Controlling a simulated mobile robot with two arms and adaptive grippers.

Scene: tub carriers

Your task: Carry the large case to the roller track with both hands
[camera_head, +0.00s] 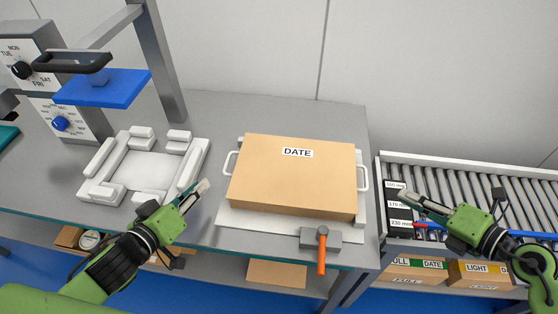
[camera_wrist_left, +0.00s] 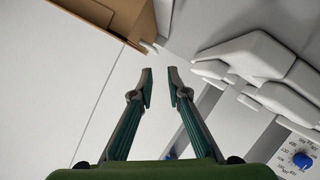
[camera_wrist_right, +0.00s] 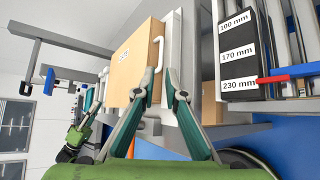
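The large case (camera_head: 290,185) is a tan box labelled DATE, with a white handle on its left side and another on its right. It sits on a white plate (camera_head: 260,224) on the grey table. My left gripper (camera_head: 197,192) is open and empty, left of the case and apart from it. My right gripper (camera_head: 407,197) is open and empty, right of the case near the track's left end; the case's handle (camera_wrist_right: 157,54) shows beyond its fingers in the right wrist view. The roller track (camera_head: 480,190) is at the right. The case's edge (camera_wrist_left: 140,22) shows in the left wrist view.
A white fixture (camera_head: 150,172) stands left on the table, under a blue press plate (camera_head: 103,88). An orange-handled clamp (camera_head: 321,240) is at the table's front edge. A block marked 100, 170 and 230 mm (camera_wrist_right: 238,55) stands at the track's end. Boxes (camera_head: 413,270) sit below.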

